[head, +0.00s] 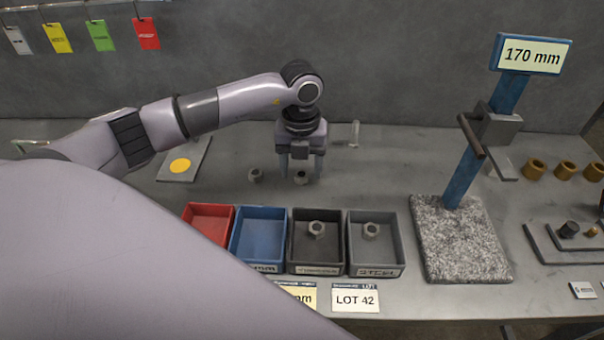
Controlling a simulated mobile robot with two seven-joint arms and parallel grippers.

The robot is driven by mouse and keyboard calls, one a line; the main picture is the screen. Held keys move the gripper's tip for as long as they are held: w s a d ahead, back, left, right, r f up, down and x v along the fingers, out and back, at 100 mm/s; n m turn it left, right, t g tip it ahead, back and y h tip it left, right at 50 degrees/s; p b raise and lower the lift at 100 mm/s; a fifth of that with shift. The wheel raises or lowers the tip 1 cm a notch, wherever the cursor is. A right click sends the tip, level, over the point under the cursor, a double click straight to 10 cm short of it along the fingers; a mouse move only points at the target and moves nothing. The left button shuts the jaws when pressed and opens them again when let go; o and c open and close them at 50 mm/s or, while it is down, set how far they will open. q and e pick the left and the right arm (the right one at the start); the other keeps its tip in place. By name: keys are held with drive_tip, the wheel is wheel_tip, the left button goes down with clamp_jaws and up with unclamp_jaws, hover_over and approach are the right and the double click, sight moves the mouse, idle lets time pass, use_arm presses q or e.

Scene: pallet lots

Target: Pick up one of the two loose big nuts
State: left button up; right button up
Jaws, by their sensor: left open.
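Two loose big grey nuts lie on the table behind the row of bins. One nut (255,175) is to the left of my left gripper. The other nut (301,177) is at my left gripper (300,175), which points down with its two fingers apart. This nut shows between the fingertips, and I cannot tell whether the fingers touch it. One more nut (316,229) lies in the black bin and another nut (371,231) in the grey bin labelled STEEL. My right gripper is not in view.
Red (190,212), blue (236,262), black (294,262) and grey (399,262) bins stand in front of the loose nuts. A gauge stand on a granite base (460,265) is to the right. A plate with a yellow disc (197,150) lies behind left. My own arm hides the lower left.

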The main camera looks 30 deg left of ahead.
use_arm(q)
drive_tip(key=shift+f, duration=0.7)
drive_tip(key=c, duration=1.1)
drive_tip(key=shift+c, duration=0.2)
drive_tip(key=shift+w+r, duration=0.1)
drive_tip(key=shift+r, duration=0.05)
